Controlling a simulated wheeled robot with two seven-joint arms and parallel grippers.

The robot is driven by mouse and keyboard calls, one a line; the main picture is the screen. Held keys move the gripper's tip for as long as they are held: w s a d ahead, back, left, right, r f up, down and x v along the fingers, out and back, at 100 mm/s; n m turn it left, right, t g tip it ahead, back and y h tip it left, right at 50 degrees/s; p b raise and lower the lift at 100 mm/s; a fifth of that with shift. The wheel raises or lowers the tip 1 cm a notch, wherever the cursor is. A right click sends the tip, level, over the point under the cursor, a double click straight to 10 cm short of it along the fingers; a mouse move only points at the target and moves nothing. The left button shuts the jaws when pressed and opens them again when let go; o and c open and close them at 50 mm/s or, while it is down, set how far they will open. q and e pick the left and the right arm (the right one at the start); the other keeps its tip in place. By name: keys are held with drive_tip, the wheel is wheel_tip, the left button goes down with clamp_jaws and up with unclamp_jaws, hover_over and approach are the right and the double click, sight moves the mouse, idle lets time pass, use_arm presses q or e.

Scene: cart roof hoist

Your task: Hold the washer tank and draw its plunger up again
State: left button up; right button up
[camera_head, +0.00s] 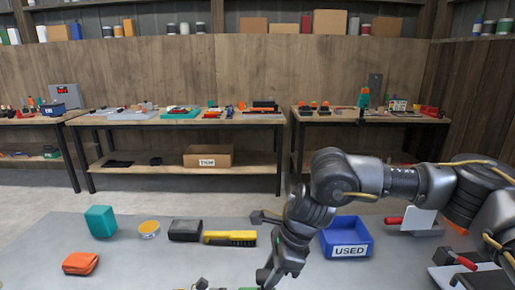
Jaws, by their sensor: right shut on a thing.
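My right arm reaches in from the right and bends down to the bottom edge. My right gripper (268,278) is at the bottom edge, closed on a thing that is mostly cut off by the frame. Only a small green sliver shows beside its fingers. I cannot make out the washer tank or its plunger for certain. A small dark mechanical part shows at the bottom edge left of my right gripper. It may be my left gripper, but its jaws cannot be seen.
On the grey table are a teal block (100,221), an orange pouch (80,263), a yellow-topped tin (149,229), a black box (185,230), a yellow-black tool (230,238) and a blue USED bin (347,237). Workbenches stand behind.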

drive_tip(key=shift+r, duration=0.9)
idle(0.5)
drive_tip(key=o, duration=1)
drive_tip(key=shift+o, duration=0.2)
drive_tip(key=v, duration=0.6)
